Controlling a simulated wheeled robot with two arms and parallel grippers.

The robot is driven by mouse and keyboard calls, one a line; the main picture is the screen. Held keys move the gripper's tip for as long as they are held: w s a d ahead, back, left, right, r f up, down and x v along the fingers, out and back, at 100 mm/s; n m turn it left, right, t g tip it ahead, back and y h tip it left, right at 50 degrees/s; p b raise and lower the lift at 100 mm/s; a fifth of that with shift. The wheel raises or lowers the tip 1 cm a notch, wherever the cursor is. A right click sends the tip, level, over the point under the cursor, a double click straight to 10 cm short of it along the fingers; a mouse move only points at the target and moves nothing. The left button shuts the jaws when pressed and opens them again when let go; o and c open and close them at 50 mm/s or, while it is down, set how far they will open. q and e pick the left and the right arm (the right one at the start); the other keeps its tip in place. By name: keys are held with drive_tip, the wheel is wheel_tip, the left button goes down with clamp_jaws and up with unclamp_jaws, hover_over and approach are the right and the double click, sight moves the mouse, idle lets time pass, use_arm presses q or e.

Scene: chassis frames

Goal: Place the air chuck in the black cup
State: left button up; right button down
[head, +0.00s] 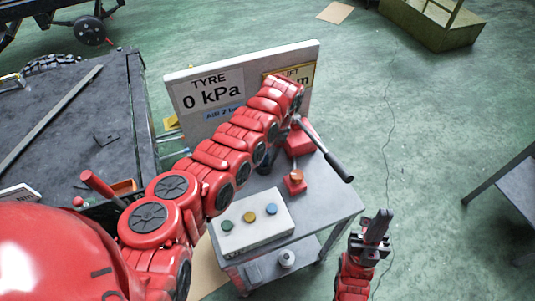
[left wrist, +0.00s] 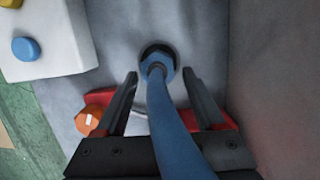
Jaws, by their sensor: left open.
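In the left wrist view, a blue air chuck with its blue hose (left wrist: 172,125) runs from the bottom up to the black cup (left wrist: 145,52). Its rounded blue end sits inside the dark ring of the cup on the grey surface. My left gripper (left wrist: 160,78) is open, with one finger on each side of the blue hose and gaps between. In the head view my own red arm hides most of the left gripper, the chuck and the cup. My right gripper (head: 377,224) is at the lower right, clear of the cart; whether its fingers are apart cannot be told.
The grey cart (head: 325,208) carries a white box (head: 250,224) with green, yellow and blue buttons. A red jack with a dark lever (head: 335,165) stands at its right. A sign board (head: 207,88) reading "TYRE 0 kPa" rises behind. Open green floor lies right of the cart.

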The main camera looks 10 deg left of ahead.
use_arm(q)
drive_tip(key=b+v, duration=0.3)
drive_tip(key=v, duration=0.7)
drive_tip(key=shift+r, duration=0.25)
drive_tip(key=shift+d, duration=0.1)
